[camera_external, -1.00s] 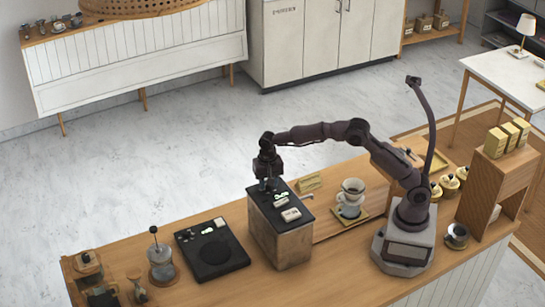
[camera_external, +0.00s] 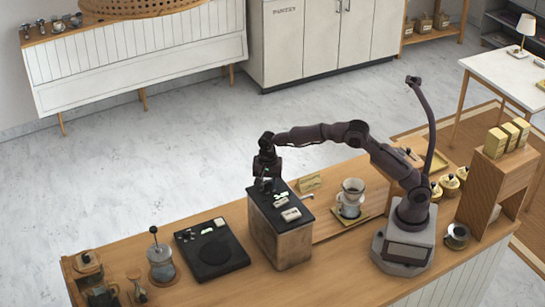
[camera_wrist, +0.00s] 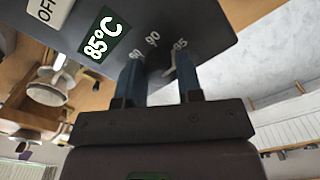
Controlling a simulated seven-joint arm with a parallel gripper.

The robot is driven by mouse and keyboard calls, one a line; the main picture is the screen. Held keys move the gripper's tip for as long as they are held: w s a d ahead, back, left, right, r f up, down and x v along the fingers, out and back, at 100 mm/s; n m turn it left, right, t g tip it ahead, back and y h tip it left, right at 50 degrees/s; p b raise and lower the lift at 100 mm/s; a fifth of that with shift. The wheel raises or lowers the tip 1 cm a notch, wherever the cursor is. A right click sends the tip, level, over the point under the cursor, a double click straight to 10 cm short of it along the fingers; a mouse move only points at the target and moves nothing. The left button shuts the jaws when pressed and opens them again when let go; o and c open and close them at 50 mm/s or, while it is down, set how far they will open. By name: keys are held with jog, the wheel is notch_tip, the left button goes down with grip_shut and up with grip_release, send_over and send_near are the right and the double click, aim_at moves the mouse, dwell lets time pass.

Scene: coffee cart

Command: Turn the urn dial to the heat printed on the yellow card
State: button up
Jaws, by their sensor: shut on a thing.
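My gripper (camera_external: 265,184) points down at the far left part of that panel. In the wrist view its two blue fingers (camera_wrist: 160,82) are shut around the dial, which they mostly hide. Printed marks 90 and 95 show near the fingertips; another mark by the left finger is partly covered. A green display (camera_wrist: 101,37) on the panel reads 85°C, and an OFF label (camera_wrist: 46,10) lies left of it. The yellow card (camera_external: 310,182) stands behind the urn; its print is too small to read.
A wooden shelf (camera_external: 492,185) stands at the right. Some counter in front is clear.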

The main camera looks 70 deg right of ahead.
aim_at(277, 187)
jog(key=shift+r, duration=0.1)
jog(key=o, duration=0.9)
notch_tip(277, 187, up, 13)
jog(key=shift+f, duration=0.1)
dwell(0.3)
jog(key=s+n+t, duration=0.2)
jog(key=s+n, duration=0.3)
jog(key=s, duration=0.5)
jog(key=s+d+n+t, duration=0.1)
jog(key=s+n, duration=0.4)
jog(key=s, duration=0.5)
jog(key=s+d+n+t, duration=0.1)
jog(key=s+n, duration=0.4)
jog(key=s, duration=0.5)
jog(key=shift+s+d+n+t, duration=0.1)
jog(key=shift+s+n+t, duration=0.3)
jog(key=shift+t, duration=0.4)
